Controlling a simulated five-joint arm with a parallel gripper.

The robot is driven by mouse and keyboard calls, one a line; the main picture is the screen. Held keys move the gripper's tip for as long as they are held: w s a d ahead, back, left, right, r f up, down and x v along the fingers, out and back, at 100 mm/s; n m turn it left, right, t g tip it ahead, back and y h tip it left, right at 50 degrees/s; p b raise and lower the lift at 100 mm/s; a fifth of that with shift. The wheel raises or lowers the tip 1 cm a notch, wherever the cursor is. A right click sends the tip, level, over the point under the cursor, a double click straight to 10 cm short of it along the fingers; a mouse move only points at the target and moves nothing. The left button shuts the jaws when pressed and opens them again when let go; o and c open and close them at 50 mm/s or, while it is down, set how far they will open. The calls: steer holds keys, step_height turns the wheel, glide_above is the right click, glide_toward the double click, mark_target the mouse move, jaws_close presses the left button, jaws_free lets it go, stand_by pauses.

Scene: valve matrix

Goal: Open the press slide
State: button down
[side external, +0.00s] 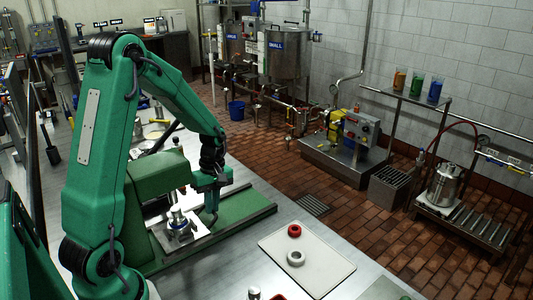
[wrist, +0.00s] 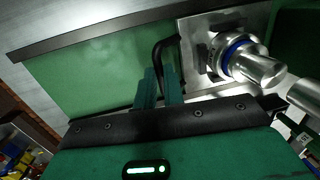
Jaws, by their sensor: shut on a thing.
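The press is a green machine on the bench, with a flat green bed (side external: 248,207). A bright metal slide plate (side external: 160,236) lies on the bed and also shows in the wrist view (wrist: 194,75). A metal fitting with a blue ring (side external: 177,222) sits on the plate; it shows at upper right in the wrist view (wrist: 237,55). A black curved handle (wrist: 158,50) stands at the plate's edge. My gripper (side external: 211,214) is low over the bed beside the plate. Its green fingers (wrist: 162,88) are shut on the handle; the exact contact is partly hidden.
A white board (side external: 310,262) with a red ring (side external: 294,230) and a white ring (side external: 296,258) lies on the bench to the right. The green bed right of my gripper is clear. Small metal parts stand at the front edge.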

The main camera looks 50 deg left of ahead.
steer(key=shift+w, duration=0.2)
steer(key=w, duration=1.9)
steer(key=shift+w+a+r, duration=0.1)
steer(key=c, duration=1.5)
jaws_free()
step_height(320, 180, up, 8)
steer(key=w, duration=0.1)
steer(key=shift+a, duration=0.15)
